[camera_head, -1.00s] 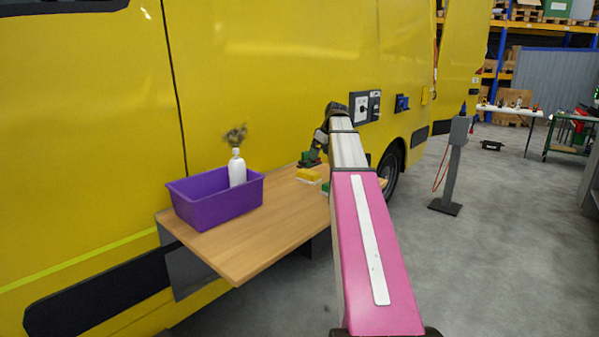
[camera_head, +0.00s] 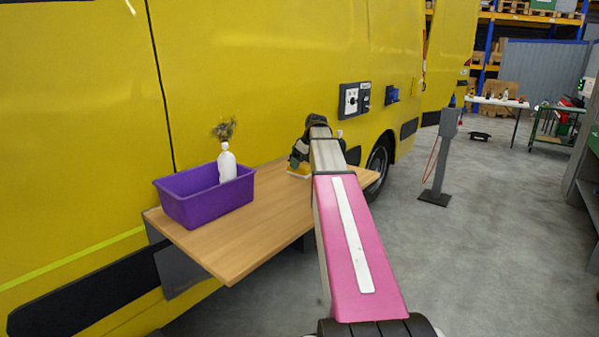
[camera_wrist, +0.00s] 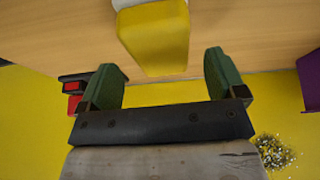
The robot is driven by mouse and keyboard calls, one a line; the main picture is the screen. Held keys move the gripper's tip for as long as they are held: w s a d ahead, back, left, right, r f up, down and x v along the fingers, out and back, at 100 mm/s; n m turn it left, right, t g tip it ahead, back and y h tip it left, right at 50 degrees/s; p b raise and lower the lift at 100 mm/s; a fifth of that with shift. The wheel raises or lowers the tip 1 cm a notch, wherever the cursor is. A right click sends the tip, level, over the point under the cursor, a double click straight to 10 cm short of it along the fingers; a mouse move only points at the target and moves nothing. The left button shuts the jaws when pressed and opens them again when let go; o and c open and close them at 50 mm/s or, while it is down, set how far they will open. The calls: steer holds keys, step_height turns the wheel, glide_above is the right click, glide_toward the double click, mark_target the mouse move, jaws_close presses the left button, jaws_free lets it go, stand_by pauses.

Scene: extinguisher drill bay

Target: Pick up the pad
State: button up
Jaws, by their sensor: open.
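The pad, a yellow block with a white layer, lies on the wooden table; in the wrist view (camera_wrist: 155,38) it is at the top middle. In the head view the pad (camera_head: 298,176) is partly hidden by my gripper, and only a small yellow and white part shows. My gripper (camera_wrist: 160,66) is open, with its green fingers apart and nothing between them. The pad lies just beyond the fingertips, roughly centred between them. In the head view my gripper (camera_head: 299,160) is over the back of the table, close to the pad.
A purple bin (camera_head: 205,206) holding a white bottle (camera_head: 227,166) stands on the table's left (camera_head: 240,236). The yellow van (camera_head: 250,60) rises behind. A grey post (camera_head: 441,165) stands on open floor at right.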

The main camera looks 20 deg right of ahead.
steer(key=shift+x, duration=1.4)
steer(key=shift+s+f, duration=0.1)
steer(key=shift+f, duration=0.15)
steer(key=c, duration=0.9)
steer(key=shift+c, duration=0.2)
step_height(320, 180, up, 5)
steer(key=shift+f, duration=0.15)
steer(key=s+a+r, duration=0.7)
steer(key=s, duration=0.2)
steer(key=shift+a, duration=0.3)
